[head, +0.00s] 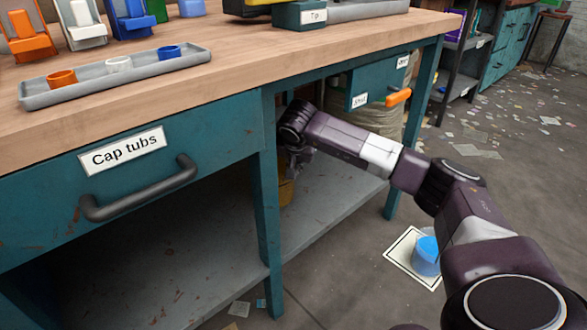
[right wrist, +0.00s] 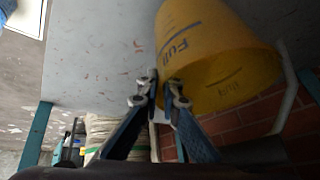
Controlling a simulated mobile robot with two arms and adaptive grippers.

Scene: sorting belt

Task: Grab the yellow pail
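The yellow pail (right wrist: 205,55) fills the upper middle of the right wrist view, with dark lettering on its side. In the head view only a sliver of the pail (head: 287,190) shows under the bench, mostly hidden by my right gripper (head: 296,160) and the bench leg. In the right wrist view my right gripper (right wrist: 164,88) has its fingertips close together at the pail's edge, with a narrow gap between them. I cannot tell whether they pinch its wall. My left gripper is not in view.
My right arm reaches under the bench top (head: 240,55), above the lower shelf (head: 215,260). Bench legs (head: 268,220) and an orange-handled drawer (head: 372,85) are close by. A blue container (head: 426,255) stands on a white-bordered floor mat (head: 400,250). A grey tray (head: 120,77) holds small tubs.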

